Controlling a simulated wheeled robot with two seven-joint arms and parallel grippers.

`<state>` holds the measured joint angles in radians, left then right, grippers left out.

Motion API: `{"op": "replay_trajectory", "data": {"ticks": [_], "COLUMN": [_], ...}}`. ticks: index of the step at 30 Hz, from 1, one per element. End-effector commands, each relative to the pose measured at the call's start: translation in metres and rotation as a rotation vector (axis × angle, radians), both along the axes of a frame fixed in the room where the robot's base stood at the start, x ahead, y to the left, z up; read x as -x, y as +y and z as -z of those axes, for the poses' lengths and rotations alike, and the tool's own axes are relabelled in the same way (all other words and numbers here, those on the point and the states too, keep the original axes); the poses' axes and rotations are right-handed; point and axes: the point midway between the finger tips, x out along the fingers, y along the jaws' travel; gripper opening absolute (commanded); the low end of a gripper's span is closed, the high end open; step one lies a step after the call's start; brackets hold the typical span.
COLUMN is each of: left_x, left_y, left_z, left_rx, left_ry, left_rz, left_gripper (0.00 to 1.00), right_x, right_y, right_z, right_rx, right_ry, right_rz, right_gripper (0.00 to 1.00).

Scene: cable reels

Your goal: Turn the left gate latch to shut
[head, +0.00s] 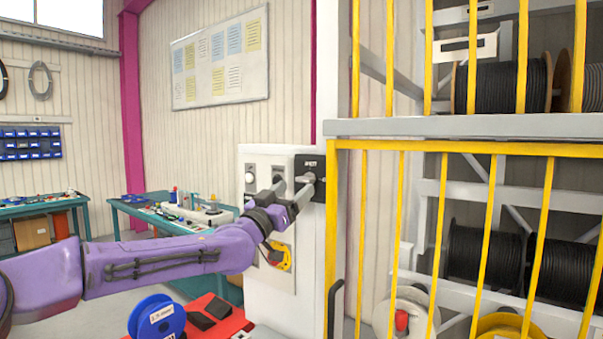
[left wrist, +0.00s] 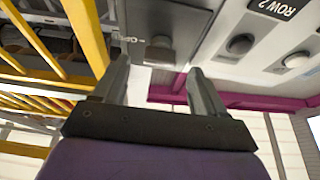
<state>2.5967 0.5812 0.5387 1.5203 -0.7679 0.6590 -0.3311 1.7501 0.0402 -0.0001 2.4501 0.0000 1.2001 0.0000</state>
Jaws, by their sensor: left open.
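The left gate latch has a black plate (head: 316,168) with small white lettering, on the right side of a white post beside the yellow gate (head: 440,148). My left gripper (head: 293,184) reaches the post from the left, with its grey fingertips close in front of the latch. The fingers partly cover the latch handle, so I cannot tell its angle. In the left wrist view the two fingers (left wrist: 160,82) are apart with nothing held. A dark knob-like part (left wrist: 160,50) shows beyond the gap between them; I cannot tell if they touch it. My right gripper is out of view.
The white post (head: 262,310) carries other knobs and a red-and-yellow switch (head: 277,257) below my gripper. Cable reels (head: 500,85) stand on racks behind the yellow bars. A blue reel (head: 157,318) sits low at the left. A workbench (head: 160,215) stands behind my arm.

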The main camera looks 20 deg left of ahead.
Motion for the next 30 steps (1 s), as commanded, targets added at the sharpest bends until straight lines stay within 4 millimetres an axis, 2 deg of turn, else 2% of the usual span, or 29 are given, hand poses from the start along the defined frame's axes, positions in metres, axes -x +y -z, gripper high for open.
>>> {"op": "replay_trajectory", "data": {"ticks": [1,6,16,17,21,22,30], "left_x": [-0.010,-0.032,-0.038,-0.038,-0.038,-0.038,-0.037], "left_y": [-0.003,-0.011,-0.013,-0.013,-0.013,-0.013,-0.013], "left_z": [-0.010,-0.017,-0.015,-0.015,-0.015,-0.016,-0.016], "left_rx": [-0.002,0.001,0.003,0.003,0.003,0.003,0.021], "left_ry": [0.002,0.001,0.001,0.001,0.001,0.001,0.007], "left_rz": [-0.002,0.000,0.000,0.000,0.000,0.000,0.001], "left_gripper": [0.72,0.72,0.72,0.65,0.20,0.15,0.16], "right_x": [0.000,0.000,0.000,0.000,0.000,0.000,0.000], "right_y": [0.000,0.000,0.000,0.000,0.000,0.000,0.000], "right_z": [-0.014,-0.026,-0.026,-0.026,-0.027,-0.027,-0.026], "right_rx": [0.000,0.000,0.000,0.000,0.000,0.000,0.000], "right_ry": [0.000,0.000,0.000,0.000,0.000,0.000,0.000], "right_rz": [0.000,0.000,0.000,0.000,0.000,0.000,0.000], "right_gripper": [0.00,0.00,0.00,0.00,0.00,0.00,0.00]}}
